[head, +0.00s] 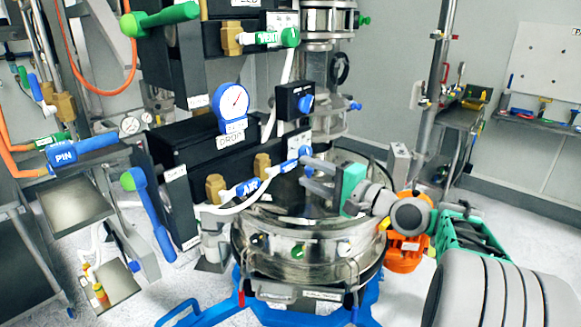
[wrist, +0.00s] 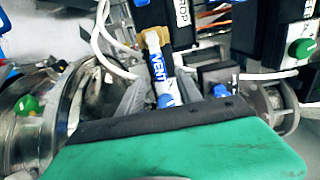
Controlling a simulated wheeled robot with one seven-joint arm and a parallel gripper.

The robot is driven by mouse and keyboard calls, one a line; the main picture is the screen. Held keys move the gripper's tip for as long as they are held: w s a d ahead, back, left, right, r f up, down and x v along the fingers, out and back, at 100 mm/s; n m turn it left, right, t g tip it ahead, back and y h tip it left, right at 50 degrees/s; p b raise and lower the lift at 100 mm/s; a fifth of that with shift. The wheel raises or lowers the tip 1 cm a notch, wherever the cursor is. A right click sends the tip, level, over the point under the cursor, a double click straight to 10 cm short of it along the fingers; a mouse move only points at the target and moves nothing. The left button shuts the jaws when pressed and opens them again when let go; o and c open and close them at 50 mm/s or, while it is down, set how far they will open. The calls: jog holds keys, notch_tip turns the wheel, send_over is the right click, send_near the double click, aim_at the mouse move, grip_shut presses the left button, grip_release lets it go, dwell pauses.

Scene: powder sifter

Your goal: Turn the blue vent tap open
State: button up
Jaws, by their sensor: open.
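The blue vent tap has a short blue and white handle lettered VENT (wrist: 163,75) on a brass valve body. In the wrist view it lies lengthwise between my gripper's two grey fingers (wrist: 161,88), with its blue end nearest the palm. In the head view the blue tap handle (head: 289,166) points right from its brass fitting toward my gripper (head: 306,174). My gripper is open, with a finger on either side of the handle. I cannot tell whether either finger touches it.
A blue AIR tap (head: 250,187) sits just left and below, with a white hose beside it. A green VENT tap (head: 268,38) is higher up. A black box with a blue knob (head: 305,102) is above my gripper. The round steel sifter vessel (head: 290,235) stands below.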

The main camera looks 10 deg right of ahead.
aim_at(292, 166)
jog(key=p+x, duration=0.1)
jog(key=x, duration=0.5)
jog(key=shift+w+a, duration=0.15)
jog(key=shift+a, duration=0.05)
jog(key=shift+c, duration=0.3)
grip_shut()
dwell(0.7)
